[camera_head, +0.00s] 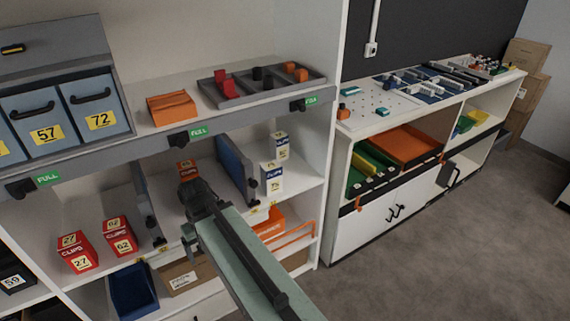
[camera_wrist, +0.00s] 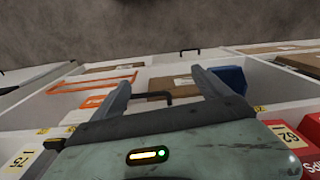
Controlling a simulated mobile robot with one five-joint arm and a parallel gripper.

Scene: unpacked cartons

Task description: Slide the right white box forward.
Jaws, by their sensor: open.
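Two white boxes with blue CLIPS lettering stand upright at the right end of the middle shelf in the head view. The nearer one (camera_head: 271,178) is at the front, and the other (camera_head: 281,147) stands behind it, slightly to the right. A white box numbered 75 (camera_wrist: 20,162) also shows at the lower left of the wrist view, cut off by the frame. My gripper (camera_head: 192,192) is left of the white boxes, apart from them, with a blue divider between. In the wrist view my gripper (camera_wrist: 160,82) has its two fingers spread, with nothing held between them.
A blue upright divider (camera_head: 236,167) stands between my gripper and the white boxes. An orange box (camera_head: 186,168) is just behind my gripper. Red boxes (camera_head: 77,252) stand left on the same shelf. Below are an orange bin (camera_head: 268,222) and a blue bin (camera_head: 133,290).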

